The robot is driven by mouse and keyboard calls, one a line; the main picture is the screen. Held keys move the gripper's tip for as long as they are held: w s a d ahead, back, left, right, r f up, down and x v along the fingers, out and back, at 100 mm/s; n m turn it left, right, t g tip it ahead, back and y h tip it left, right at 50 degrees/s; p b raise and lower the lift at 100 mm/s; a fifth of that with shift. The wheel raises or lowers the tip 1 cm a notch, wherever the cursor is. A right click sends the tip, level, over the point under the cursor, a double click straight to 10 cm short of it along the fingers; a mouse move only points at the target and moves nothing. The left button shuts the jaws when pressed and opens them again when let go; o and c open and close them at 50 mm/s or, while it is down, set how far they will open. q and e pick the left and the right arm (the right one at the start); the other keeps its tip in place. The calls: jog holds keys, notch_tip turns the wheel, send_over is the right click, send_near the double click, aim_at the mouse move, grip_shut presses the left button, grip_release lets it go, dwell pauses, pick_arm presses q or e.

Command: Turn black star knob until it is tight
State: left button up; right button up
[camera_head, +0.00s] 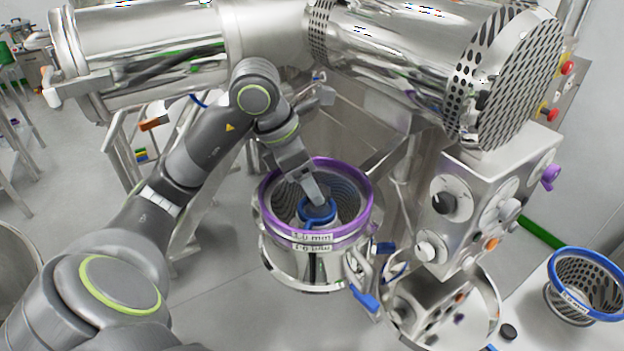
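My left arm comes in from the left, and its gripper (314,194) points down into the open purple-rimmed sieve basket (268,204), labelled 1.0 mm. The fingertips are at a blue round part (318,213) in the middle of the basket. The gripper covers part of it, and I cannot tell whether the fingers are open or closed on anything. No clear star-shaped knob shows there. A small black round piece (508,331) lies on the right-hand table; its shape is too small to make out. My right gripper is not in view.
A steel control box (470,235) with a black dial (440,203) stands right of the basket. A large steel cylinder (400,50) hangs above. A blue-handled clamp (365,298) sits at the basket's right side. A blue-rimmed basket (580,285) stands on the right-hand table.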

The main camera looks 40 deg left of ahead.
pick_arm(q)
jog(key=shift+x, duration=1.05)
jog(key=shift+c, duration=0.3)
